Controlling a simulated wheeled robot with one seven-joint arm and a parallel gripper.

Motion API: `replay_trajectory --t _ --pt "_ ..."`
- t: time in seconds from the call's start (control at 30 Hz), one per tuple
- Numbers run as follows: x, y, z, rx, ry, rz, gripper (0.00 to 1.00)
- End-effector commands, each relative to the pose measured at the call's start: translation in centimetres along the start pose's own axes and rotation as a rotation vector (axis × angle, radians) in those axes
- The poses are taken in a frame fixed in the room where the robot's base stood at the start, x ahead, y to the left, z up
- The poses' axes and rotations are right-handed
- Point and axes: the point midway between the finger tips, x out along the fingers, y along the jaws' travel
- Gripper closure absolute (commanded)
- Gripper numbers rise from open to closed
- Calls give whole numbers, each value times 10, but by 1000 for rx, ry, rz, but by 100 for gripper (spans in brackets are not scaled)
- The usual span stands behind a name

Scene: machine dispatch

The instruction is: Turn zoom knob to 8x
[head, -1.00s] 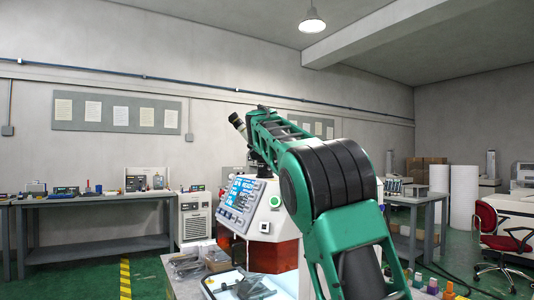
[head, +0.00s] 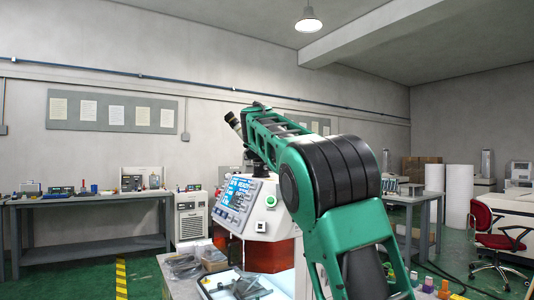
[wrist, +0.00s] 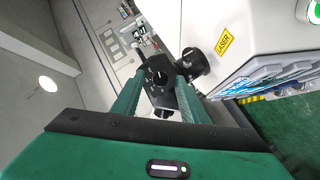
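A black part with a round dial face and small white marks (wrist: 160,78), apparently the zoom knob, shows in the wrist view. My gripper (wrist: 161,84) has two green fingers, spread apart, with the black part between or just beyond their tips. I cannot tell whether they touch it. The marks are too small to read. A black cylinder (wrist: 194,62) sits beside the dial. The white machine (head: 265,205) with a blue screen (head: 236,194) stands under my arm in the head view. A dark tube (head: 235,124) rises above it. My fingertips are hidden there.
The machine's white housing with a yellow LASER label (wrist: 225,42) is close on the right of the wrist view. A tray (head: 228,285) and clear bags lie on the table in front. A workbench (head: 90,243) stands along the left wall.

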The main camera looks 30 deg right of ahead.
Motion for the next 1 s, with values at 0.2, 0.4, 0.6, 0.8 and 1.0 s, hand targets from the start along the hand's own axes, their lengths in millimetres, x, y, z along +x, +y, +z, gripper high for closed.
replay_trajectory --t 0.2,0.4,0.6,0.8,1.0 --pt "-37 -1 -1 2 3 -4 60" --pt "-67 0 0 1 1 -2 60" --pt "-86 0 1 1 -2 0 60" --pt "-90 0 2 -1 -3 1 60" --pt "-90 0 2 -1 -3 1 60"
